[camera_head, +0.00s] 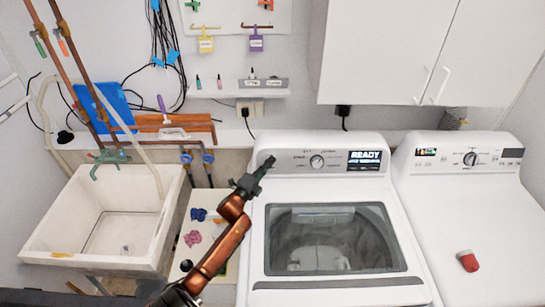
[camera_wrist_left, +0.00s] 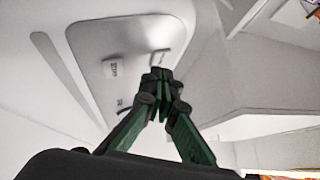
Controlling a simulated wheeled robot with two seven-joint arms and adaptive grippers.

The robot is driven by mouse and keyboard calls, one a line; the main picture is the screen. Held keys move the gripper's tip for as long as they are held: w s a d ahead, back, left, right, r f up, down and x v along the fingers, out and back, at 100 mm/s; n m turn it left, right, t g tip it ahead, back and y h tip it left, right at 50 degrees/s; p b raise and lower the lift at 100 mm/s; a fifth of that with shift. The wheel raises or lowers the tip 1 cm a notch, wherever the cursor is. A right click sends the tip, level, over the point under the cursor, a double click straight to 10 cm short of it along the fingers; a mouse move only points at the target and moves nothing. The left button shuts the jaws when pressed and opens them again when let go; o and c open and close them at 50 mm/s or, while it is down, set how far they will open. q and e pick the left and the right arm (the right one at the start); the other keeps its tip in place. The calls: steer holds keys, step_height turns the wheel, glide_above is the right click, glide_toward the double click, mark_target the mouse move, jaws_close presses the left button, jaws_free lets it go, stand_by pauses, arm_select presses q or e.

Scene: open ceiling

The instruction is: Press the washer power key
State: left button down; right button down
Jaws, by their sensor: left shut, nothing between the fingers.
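The white washer (camera_head: 257,225) stands in the middle of the head view, with a grey control panel (camera_head: 290,161), a round dial (camera_head: 317,161) and a lit display (camera_head: 365,160) reading READY. My left gripper (camera_head: 268,163) is shut and empty, its tips at the left end of the panel. In the left wrist view, the shut fingertips (camera_wrist_left: 158,75) are close to a small pale key (camera_wrist_left: 160,57) on the grey panel; contact cannot be told. Another pale key (camera_wrist_left: 115,68) lies to its left. The key labels are too blurred to read. My right gripper is out of view.
A white dryer (camera_head: 470,210) stands to the right with a red item (camera_head: 468,261) on top. A utility sink (camera_head: 105,220) is at the left. A small shelf (camera_head: 235,94) and a wall cabinet (camera_head: 400,50) hang above. The washer's glass lid (camera_head: 330,240) is closed.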

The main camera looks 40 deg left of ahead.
arm_select(q)
steer(key=shift+s, duration=0.1)
steer(key=s+d+p, duration=0.1)
steer(key=s+d+r+p, duration=0.2)
steer(key=s+p, duration=0.1)
steer(key=shift+s+d, duration=0.1)
steer(key=shift+d, duration=0.2)
steer(key=shift+a, duration=0.1)
stand_by(0.4)
